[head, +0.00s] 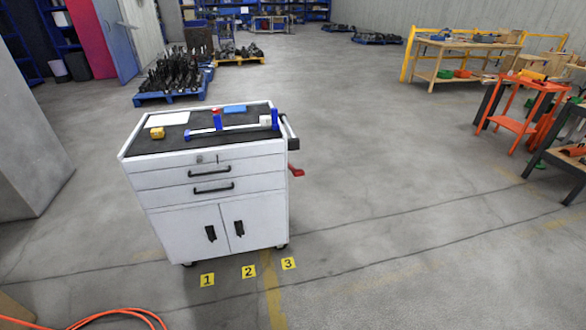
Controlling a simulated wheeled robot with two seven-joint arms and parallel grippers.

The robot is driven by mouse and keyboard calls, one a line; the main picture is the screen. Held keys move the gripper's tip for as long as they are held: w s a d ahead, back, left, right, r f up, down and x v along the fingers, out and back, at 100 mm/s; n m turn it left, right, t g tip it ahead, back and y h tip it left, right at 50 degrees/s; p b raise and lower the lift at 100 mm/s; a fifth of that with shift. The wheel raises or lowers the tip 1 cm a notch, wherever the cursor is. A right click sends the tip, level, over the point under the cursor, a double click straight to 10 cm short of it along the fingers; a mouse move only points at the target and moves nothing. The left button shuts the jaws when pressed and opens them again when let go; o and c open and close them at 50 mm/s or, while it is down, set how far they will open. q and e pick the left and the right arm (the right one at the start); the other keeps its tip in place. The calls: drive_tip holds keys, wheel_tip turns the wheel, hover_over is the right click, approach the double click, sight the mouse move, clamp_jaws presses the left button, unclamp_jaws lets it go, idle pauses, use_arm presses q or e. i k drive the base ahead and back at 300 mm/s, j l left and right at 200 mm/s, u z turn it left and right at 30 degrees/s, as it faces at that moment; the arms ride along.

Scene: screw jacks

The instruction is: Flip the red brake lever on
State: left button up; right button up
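A red brake lever (296,170) sticks out from the right side of a white tool cart (166,180), below the dark end of the cart's push handle (291,136). From this distance I cannot tell whether the lever is on or off. The cart stands on the floor ahead of me, with its drawers and doors shut. Neither of my grippers is in view.
On the cart's top lie a blue and silver tool (240,128), a yellow item (157,133) and papers. Yellow floor markers (249,271) numbered 1 to 3 lie before it. An orange hose (120,312) is at bottom left. Floor right of the cart is clear.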

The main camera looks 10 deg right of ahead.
sight(298, 172)
drive_tip(key=i+l+u, duration=0.25)
drive_tip(key=i+l, duration=0.15)
drive_tip(key=l, duration=0.2)
drive_tip(key=i+l+u, duration=0.3)
drive_tip(key=l, duration=0.35)
drive_tip(key=i+l+u, duration=0.1)
drive_tip(key=i+l, duration=0.15)
drive_tip(key=i+l+u, duration=0.15)
drive_tip(key=l, duration=0.35)
drive_tip(key=i+l+u, duration=0.15)
drive_tip(key=l, duration=0.2)
drive_tip(key=l+u, duration=0.15)
drive_tip(key=l, duration=0.25)
